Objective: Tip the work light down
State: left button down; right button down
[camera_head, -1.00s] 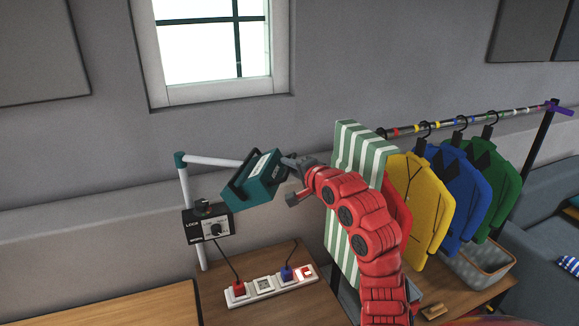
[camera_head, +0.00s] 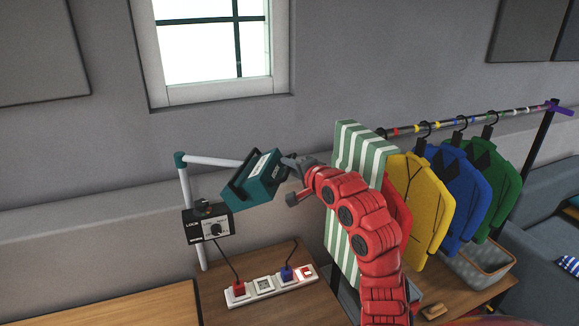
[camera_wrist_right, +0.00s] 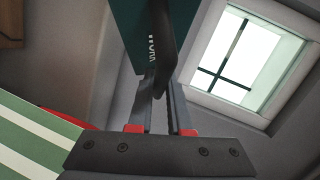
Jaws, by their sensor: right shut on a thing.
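The work light (camera_head: 253,182) is a teal box on a white tube stand (camera_head: 187,190) at the left of the head view. It is tilted, and a dark bar handle runs along its left side. My right gripper (camera_head: 291,165) is at the light's right end. In the right wrist view, the teal housing (camera_wrist_right: 133,40) is at the top, and my right gripper's fingers (camera_wrist_right: 160,95) are shut on a dark bar of the light (camera_wrist_right: 165,45). The exact contact is partly hidden by the fingers. My left gripper is not in view.
A black control box (camera_head: 208,226) with a knob hangs on the stand. A power strip (camera_head: 265,287) with plugs lies on the wooden table. A green-striped panel (camera_head: 345,150) and a rack of jackets (camera_head: 455,190) stand to the right. A window (camera_head: 212,45) is behind.

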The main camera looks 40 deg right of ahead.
jog(key=shift+f+b, duration=0.4)
jog(key=f+m+t+b, duration=0.2)
jog(key=f, duration=0.1)
jog(key=f+m+t+b, duration=0.1)
jog(key=f+b, duration=0.1)
jog(key=shift+w+a+t, duration=0.2)
jog(key=shift+a+t, duration=0.05)
jog(key=shift+t, duration=0.05)
jog(key=shift+r, duration=0.1)
jog(key=c, duration=0.8)
grip_release()
jog(key=shift+c, duration=0.2)
